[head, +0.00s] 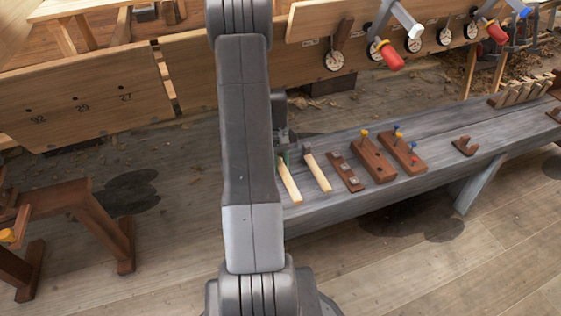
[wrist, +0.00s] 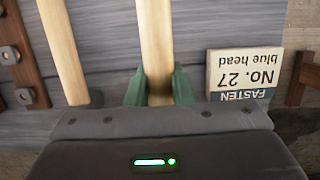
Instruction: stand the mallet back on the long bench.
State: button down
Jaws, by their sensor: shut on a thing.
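A pale wooden handle shows at the left end of the grey long bench (head: 345,197) in the head view (head: 290,185). I take it as the mallet's; its head is hidden behind my arm and gripper. My gripper (head: 283,157) is mostly behind my arm. In the wrist view my green fingers (wrist: 159,88) are shut on the handle (wrist: 156,40), one on each side. I cannot tell whether the mallet touches the bench.
A second pale-handled tool (head: 317,172) is close beside the held one. Brown blocks with coloured pegs (head: 373,160) stand farther right on the bench. A card reading "FASTEN No. 27 blue head" (wrist: 243,74) shows in the wrist view. A plank hull side (head: 80,105) rises behind.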

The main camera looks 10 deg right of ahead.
jog(key=shift+f, duration=0.45)
jog(key=shift+f+b, duration=0.4)
jog(key=shift+f, duration=0.05)
jog(key=c, duration=1.2)
grip_release()
notch_tip(320, 180, up, 8)
jog(key=p, duration=0.6)
jog(key=shift+f, duration=0.15)
notch_tip(320, 180, down, 8)
jog(key=b, duration=0.6)
jog(key=shift+r, duration=0.5)
